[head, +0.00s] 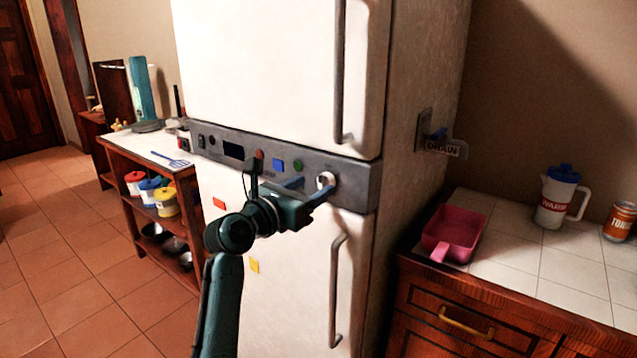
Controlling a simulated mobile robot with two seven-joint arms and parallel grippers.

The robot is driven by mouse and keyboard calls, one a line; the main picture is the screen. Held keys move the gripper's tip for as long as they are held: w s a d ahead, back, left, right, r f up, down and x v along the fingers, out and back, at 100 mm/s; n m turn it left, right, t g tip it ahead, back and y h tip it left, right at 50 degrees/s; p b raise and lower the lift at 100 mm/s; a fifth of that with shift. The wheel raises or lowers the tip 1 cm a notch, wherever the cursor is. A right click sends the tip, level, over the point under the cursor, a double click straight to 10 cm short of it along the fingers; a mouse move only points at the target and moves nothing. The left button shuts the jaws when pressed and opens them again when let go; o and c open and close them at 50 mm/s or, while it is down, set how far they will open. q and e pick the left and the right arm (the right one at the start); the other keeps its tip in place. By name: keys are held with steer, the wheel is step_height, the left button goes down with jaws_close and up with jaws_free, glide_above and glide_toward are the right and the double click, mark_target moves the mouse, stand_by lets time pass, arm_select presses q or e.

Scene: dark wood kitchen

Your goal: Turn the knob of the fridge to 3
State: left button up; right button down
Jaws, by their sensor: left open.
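The white fridge (265,62) stands in the middle of the head view. A grey control panel (352,178) runs across it between the upper and lower doors. The round, light-coloured knob (326,180) is at the right part of the panel. My left gripper (307,188) is open in front of the panel, with its blue fingers pointing at it. One finger is close to the knob and partly overlaps it. I cannot tell whether they touch. The knob's numbers and pointer are too small to read. My right gripper is not in view.
Long door handles (338,75) stick out above and below the panel. A tiled counter (520,250) with a pink scoop-like container (452,232), a pitcher (557,200) and a can (620,222) is at right. A wooden shelf unit (125,190) is at left. The tiled floor at left is clear.

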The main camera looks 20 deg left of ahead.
mark_target(320, 182)
arm_select(q)
steer(key=shift+x, duration=1.65)
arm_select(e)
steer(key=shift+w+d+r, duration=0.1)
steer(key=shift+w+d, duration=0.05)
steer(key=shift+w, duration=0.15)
arm_select(q)
steer(key=c, duration=1)
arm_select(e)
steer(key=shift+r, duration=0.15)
